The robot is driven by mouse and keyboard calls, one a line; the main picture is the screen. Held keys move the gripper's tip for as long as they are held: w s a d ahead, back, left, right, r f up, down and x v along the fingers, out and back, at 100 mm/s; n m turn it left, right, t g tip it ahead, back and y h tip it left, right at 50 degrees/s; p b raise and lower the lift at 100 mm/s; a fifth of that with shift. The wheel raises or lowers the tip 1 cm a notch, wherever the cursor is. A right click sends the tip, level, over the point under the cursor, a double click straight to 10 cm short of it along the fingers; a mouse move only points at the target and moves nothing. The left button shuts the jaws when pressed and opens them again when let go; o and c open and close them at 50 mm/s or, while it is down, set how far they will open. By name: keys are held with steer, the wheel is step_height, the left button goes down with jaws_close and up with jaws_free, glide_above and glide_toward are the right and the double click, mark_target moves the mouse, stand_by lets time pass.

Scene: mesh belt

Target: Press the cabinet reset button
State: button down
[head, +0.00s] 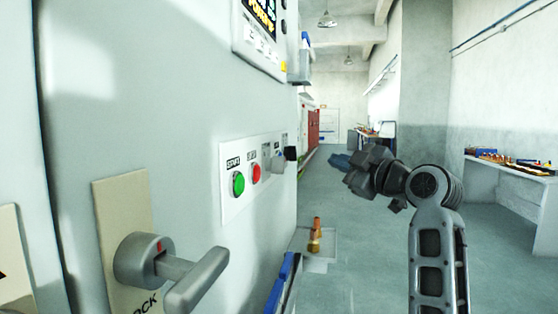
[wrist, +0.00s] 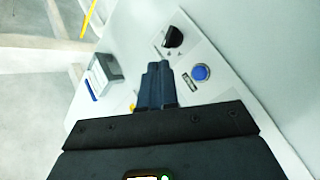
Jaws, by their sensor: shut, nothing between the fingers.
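A round blue button (wrist: 201,73) sits on the cabinet's control plate in the wrist view, with a small label beside it too small to read. I cannot make it out in the head view. A green button (head: 238,184) and a red button (head: 256,173) are on the near part of the plate (head: 232,210). My gripper (wrist: 158,66) is shut and empty; in the wrist view its fingertips appear just left of the blue button, apart from it. In the head view my gripper (head: 340,161) is right of the panel, clear of the cabinet face.
A black rotary knob (wrist: 172,37) is close to the blue button. A large grey lever handle (head: 175,270) juts from the cabinet's near face. A display (head: 262,30) is above the buttons. A workbench (head: 510,166) stands at the right; the floor (head: 370,265) between is mostly clear.

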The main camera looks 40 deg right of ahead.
steer(key=w+a, duration=0.5)
steer(key=w, duration=0.2)
steer(key=shift+a, duration=0.2)
stand_by(0.4)
steer(key=shift+w+a, duration=0.1)
stand_by(1.9)
steer(key=shift+w+a, duration=0.2)
steer(key=shift+w+a, duration=0.3)
steer(key=shift+w, duration=0.1)
stand_by(1.1)
steer(key=shift+s+d, duration=0.55)
steer(key=shift+s, duration=0.2)
steer(key=shift+s+d, duration=0.8)
steer(key=shift+s, duration=0.2)
steer(key=shift+s+d, duration=0.75)
steer(key=shift+s, duration=0.2)
